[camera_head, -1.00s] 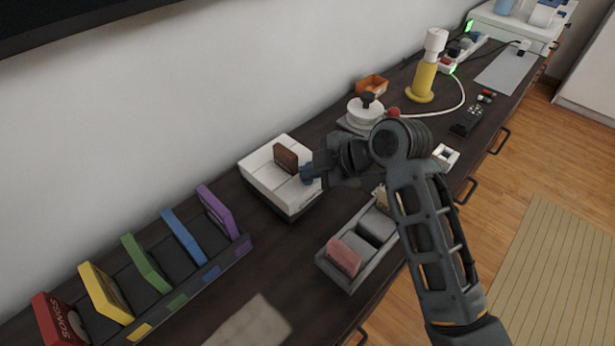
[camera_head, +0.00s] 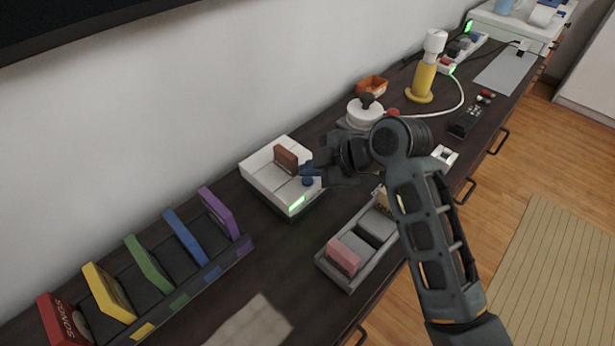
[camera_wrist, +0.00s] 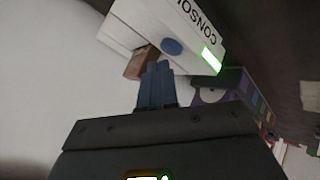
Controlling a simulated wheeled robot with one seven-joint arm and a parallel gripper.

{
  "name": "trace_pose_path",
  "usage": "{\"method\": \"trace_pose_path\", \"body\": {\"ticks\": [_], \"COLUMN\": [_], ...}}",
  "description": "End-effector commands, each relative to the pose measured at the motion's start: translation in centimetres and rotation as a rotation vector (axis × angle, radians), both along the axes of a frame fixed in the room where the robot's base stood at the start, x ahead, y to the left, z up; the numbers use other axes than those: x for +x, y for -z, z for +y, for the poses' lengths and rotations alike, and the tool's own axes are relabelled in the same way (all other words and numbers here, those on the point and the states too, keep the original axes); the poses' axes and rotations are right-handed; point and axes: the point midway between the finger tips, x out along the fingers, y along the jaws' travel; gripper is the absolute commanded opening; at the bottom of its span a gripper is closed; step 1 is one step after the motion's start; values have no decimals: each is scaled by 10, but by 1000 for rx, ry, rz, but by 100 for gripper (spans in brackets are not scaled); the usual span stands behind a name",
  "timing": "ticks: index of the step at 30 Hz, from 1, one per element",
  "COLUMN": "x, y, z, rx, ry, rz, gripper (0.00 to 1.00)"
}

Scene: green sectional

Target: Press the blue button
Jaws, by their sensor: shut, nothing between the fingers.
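The white console (camera_head: 270,178) stands on the dark cabinet top, with a brown cartridge (camera_head: 286,159) upright in its slot. Its blue button (camera_wrist: 172,46) shows as a round disc in the wrist view, just beyond my fingertips. It also shows in the head view (camera_head: 308,181), right by the fingers. A green light (camera_head: 297,204) glows on the console's front edge. My gripper (camera_head: 306,170) is shut and empty, its blue fingertips over the console close to the button. In the wrist view the fingers (camera_wrist: 156,68) appear apart from the button.
A rack (camera_head: 190,285) of several coloured cartridges stands at the left. A grey tray (camera_head: 350,287) holds a pink block and others in front of the console. A white pot (camera_head: 365,112) and a yellow-white bottle (camera_head: 423,80) stand behind my arm.

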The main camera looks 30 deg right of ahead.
Motion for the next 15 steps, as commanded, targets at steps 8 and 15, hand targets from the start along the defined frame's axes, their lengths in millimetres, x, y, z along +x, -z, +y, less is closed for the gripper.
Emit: {"method": "trace_pose_path", "body": {"ticks": [8,15], "x": [0,0], "y": [-18,-40], "z": [0,0], "rx": [-1,-1], "ry": [0,0], "rz": [-1,-2], "gripper": [0,0]}}
